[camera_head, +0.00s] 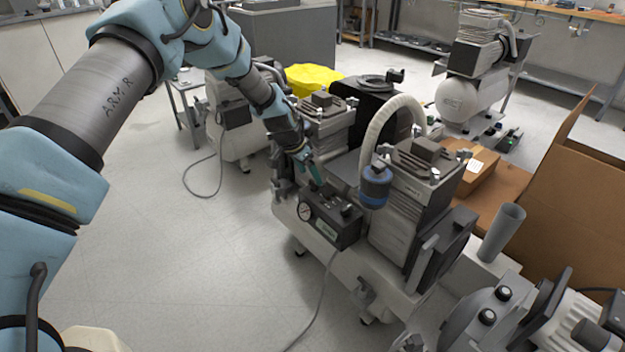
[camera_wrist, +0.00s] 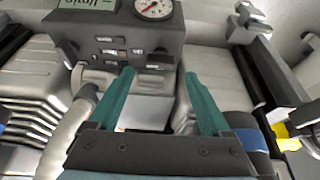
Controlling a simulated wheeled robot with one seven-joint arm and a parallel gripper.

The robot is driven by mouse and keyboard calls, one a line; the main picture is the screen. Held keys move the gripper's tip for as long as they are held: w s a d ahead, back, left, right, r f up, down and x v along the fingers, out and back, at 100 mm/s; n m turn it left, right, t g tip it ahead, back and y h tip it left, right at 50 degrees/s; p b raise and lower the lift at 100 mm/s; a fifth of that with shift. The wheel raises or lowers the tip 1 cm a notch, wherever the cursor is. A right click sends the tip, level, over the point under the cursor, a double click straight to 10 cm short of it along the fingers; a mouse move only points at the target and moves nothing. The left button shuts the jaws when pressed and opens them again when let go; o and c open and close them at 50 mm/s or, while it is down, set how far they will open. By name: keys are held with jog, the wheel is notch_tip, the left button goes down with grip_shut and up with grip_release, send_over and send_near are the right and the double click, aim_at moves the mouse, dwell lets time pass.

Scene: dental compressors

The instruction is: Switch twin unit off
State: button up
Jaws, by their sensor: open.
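The twin unit (camera_head: 335,270) is a compressor with two ribbed motor heads on a pale tank, in the middle of the head view. Its dark grey control box (camera_head: 332,222) has a round gauge on its front and dark knobs on top. In the wrist view the control box (camera_wrist: 120,40) is at the top, with the gauge (camera_wrist: 153,9), a label and several small dark switches (camera_wrist: 113,52). Switch positions are too small to tell. My gripper (camera_head: 315,176) is just above the box's back edge; its teal fingers (camera_wrist: 157,72) are apart and empty, pointing toward the switches. Contact cannot be told.
A white hose (camera_head: 385,125) with a blue-ringed filter (camera_head: 375,185) arches right of my gripper. Another compressor (camera_head: 232,120) stands behind left, one (camera_head: 465,95) behind right. A cardboard box (camera_head: 560,200) lies right. The floor (camera_head: 170,270) is clear at left, except cables.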

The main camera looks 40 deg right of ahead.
aim_at(314, 182)
jog(key=shift+x, duration=2)
jog(key=shift+c, duration=0.3)
grip_shut()
